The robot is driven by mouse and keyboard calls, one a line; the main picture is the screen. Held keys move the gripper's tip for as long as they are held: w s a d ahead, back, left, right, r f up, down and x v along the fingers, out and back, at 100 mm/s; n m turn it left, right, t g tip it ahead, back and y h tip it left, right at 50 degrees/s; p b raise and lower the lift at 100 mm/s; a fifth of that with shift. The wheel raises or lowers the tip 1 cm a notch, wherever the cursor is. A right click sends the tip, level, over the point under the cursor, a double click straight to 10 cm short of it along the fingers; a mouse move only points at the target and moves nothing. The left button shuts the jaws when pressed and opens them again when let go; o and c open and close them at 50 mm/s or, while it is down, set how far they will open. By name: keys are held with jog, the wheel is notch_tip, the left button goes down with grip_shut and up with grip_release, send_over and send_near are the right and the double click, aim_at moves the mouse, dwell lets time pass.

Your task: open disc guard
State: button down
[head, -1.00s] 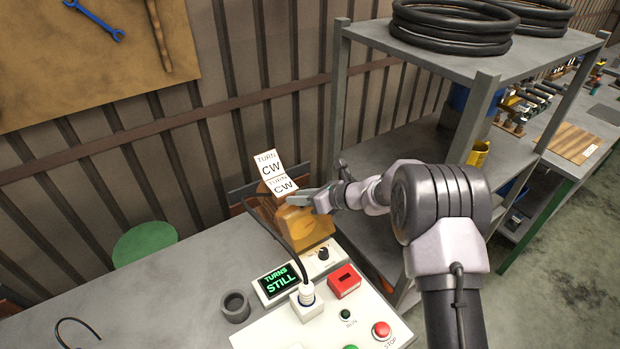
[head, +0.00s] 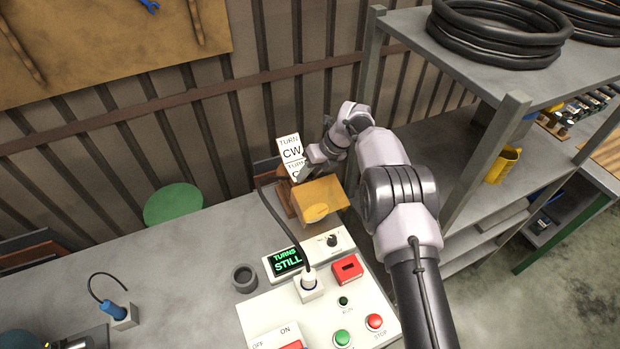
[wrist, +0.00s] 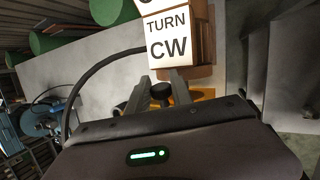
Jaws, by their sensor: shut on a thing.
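The disc guard (head: 320,194) is a see-through amber cover on the brown machine at the back right of the bench in the head view. Its amber panel is tilted up, with a yellowish round shape visible beneath it. My gripper (head: 304,172) is behind the guard's upper edge, beside the white "TURN CW" sign (head: 291,150). In the wrist view my gripper's fingers (wrist: 161,92) are shut on a small dark knob (wrist: 160,92), with a strip of amber just behind. The sign (wrist: 168,38) stands close ahead of the fingertips. My wrist hides most of the guard there.
A control panel (head: 320,318) with a "TURNS STILL" display (head: 286,260), a red box (head: 347,268) and buttons lies in front. A black cable (head: 285,228) arches beside the machine. A grey shelf rack (head: 480,170) stands close on the right. A dark cup (head: 244,278) sits left of the display.

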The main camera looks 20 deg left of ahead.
jog(key=shift+a+f+b, duration=0.1)
jog(key=shift+b, duration=0.4)
jog(key=c, duration=1.1)
grip_release()
jog(key=shift+c, duration=0.2)
jog(key=p+v, duration=0.3)
jog(key=v, duration=1.4)
jog(key=shift+w+a+r, duration=0.15)
jog(key=shift+w+r, duration=0.1)
jog(key=shift+w, duration=0.1)
